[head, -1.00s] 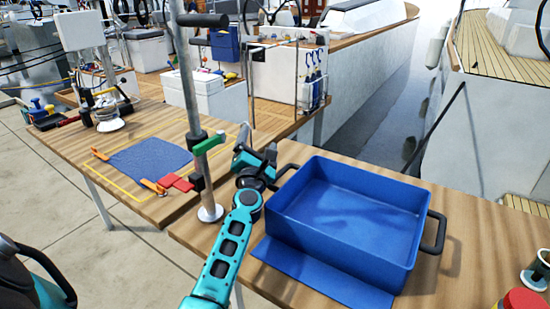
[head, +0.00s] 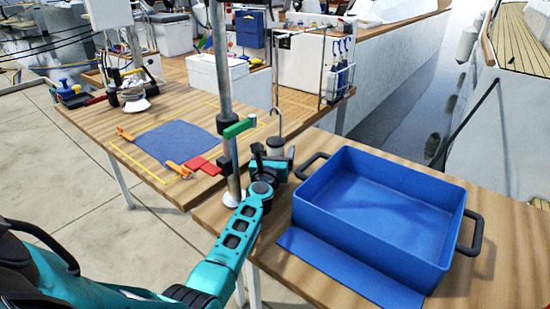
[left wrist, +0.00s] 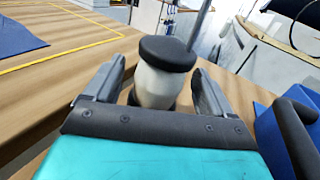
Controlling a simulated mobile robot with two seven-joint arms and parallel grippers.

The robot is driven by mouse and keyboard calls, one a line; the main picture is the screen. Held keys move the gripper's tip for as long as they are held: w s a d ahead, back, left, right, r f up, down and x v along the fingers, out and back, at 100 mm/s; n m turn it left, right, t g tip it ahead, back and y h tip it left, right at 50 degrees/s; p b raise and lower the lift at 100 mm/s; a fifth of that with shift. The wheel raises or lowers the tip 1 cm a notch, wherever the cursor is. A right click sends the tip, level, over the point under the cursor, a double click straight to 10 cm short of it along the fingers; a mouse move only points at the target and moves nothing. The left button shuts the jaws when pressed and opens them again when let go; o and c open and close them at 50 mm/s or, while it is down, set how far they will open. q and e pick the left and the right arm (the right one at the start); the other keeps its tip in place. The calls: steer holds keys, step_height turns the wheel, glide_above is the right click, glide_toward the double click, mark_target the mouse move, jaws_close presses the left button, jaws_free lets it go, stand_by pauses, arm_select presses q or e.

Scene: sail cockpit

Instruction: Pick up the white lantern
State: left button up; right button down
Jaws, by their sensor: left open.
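The white lantern (left wrist: 162,85) has a pale body and a dark round cap, and stands upright between the two fingers of my left gripper (left wrist: 157,78) in the left wrist view. The fingers are open, one on each side, with gaps visible at the cap. In the head view, the lantern (head: 277,153) shows small and greyish just beyond my left gripper (head: 271,162), near the left end of the blue bin. Its lower part is hidden by the gripper. My right gripper is not in view.
A blue bin (head: 372,246) with black handles stands close on the right. A metal post (head: 224,95) with a green lever (head: 239,128) rises just left of the gripper. A blue mat (head: 176,142) and red block (head: 204,165) lie on the left table.

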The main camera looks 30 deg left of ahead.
arm_select(q)
steer(key=shift+b+x, duration=0.35)
steer(key=shift+x, duration=0.9)
steer(key=shift+c, duration=0.4)
steer(key=c, duration=1.1)
